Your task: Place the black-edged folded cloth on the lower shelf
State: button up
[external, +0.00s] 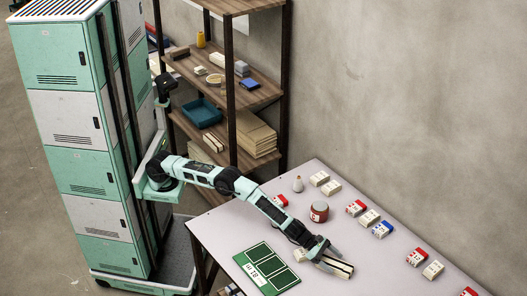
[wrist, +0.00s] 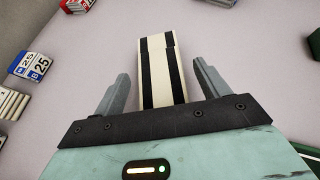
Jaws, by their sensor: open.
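The black-edged folded cloth (wrist: 158,75) is a narrow cream strip with black stripes, lying on the table. In the external view the cloth (external: 338,268) is at my arm's end, partly hidden by the fingers. My gripper (wrist: 158,88) is open, with one finger on each side of the cloth and visible gaps between. In the external view my gripper (external: 330,258) is low over the table. The shelf unit stands behind my arm; its lower shelf (external: 228,158) holds a teal bin and several stacked items.
The middle shelf (external: 258,98) holds small items. A dark shelf post (external: 230,90) stands in front.

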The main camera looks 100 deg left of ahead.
jog(key=shift+s+d+r, duration=0.1)
jog(key=shift+s+r, duration=0.05)
jog(key=shift+s, duration=0.3)
jog(key=b+v, duration=0.1)
jog(key=v, duration=0.2)
jog(key=b+v, duration=0.1)
jog(key=v, duration=0.3)
jog(key=b+v, duration=0.1)
jog(key=v, duration=0.3)
jog(key=shift+w+a, duration=0.1)
jog(key=shift+a, duration=0.2)
